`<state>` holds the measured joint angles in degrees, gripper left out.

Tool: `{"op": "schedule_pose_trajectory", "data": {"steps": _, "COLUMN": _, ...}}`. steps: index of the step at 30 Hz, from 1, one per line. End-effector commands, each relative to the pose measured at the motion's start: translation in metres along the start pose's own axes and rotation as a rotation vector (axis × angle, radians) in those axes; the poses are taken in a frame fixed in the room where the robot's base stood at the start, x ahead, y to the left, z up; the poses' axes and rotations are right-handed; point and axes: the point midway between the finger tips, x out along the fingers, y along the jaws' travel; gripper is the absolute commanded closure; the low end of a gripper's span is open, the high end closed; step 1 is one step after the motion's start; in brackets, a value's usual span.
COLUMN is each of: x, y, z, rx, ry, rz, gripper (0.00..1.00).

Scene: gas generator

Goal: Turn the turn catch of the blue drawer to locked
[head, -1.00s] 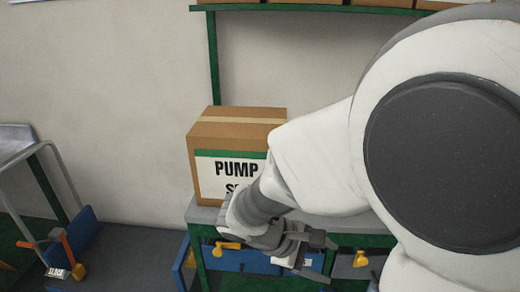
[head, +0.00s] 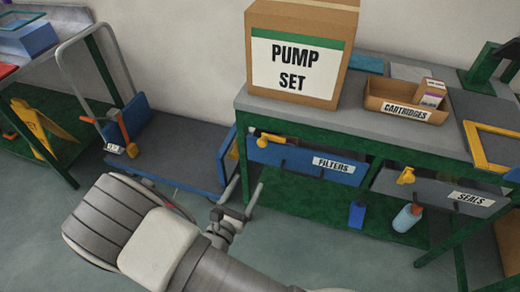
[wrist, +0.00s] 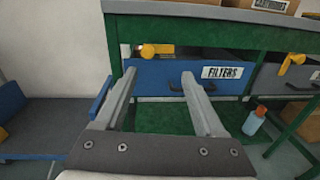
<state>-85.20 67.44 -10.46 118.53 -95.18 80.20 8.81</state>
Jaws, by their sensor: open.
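The blue drawer (head: 305,162), labelled FILTERS, sits under the left part of the bench top. It also shows in the wrist view (wrist: 165,78). Its yellow turn catch (head: 276,138) is at the upper left, with the lever lying roughly level and pointing right. In the wrist view the catch (wrist: 156,49) appears just above the space between the fingertips. My gripper (head: 238,203) is open and empty, in front of and below the drawer's left end, apart from the catch. Both fingers (wrist: 158,75) point toward the drawer front. A dark strip shows above the drawer front.
A grey drawer (head: 440,192) labelled SEALS, with its own yellow catch (head: 406,175), is to the right. A PUMP SET box (head: 300,55) and a cartridges tray (head: 402,103) stand on the bench. A blue trolley (head: 180,152) stands close at left. Bottles stand on the lower shelf.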

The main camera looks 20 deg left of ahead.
Motion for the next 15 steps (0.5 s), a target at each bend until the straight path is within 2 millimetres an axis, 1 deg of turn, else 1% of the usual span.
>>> {"op": "schedule_pose_trajectory", "data": {"steps": 1, "x": -0.005, "y": 0.005, "z": -0.01, "rx": -0.021, "ry": -0.004, "rz": 0.037, "gripper": 0.29}}
{"op": "schedule_pose_trajectory", "data": {"steps": 3, "x": -0.01, "y": 0.01, "z": -0.015, "rx": -0.036, "ry": -0.008, "rz": 0.069, "gripper": 0.29}}
{"op": "schedule_pose_trajectory", "data": {"steps": 5, "x": -0.01, "y": 0.012, "z": -0.018, "rx": -0.042, "ry": -0.01, "rz": 0.082, "gripper": 0.29}}
{"op": "schedule_pose_trajectory", "data": {"steps": 7, "x": -0.007, "y": 0.013, "z": -0.019, "rx": -0.043, "ry": -0.011, "rz": 0.086, "gripper": 0.29}}
{"op": "schedule_pose_trajectory", "data": {"steps": 11, "x": 0.011, "y": 0.014, "z": -0.018, "rx": -0.042, "ry": -0.012, "rz": 0.082, "gripper": 0.29}}
{"op": "schedule_pose_trajectory", "data": {"steps": 15, "x": 0.04, "y": 0.016, "z": -0.018, "rx": -0.042, "ry": -0.012, "rz": 0.081, "gripper": 0.29}}
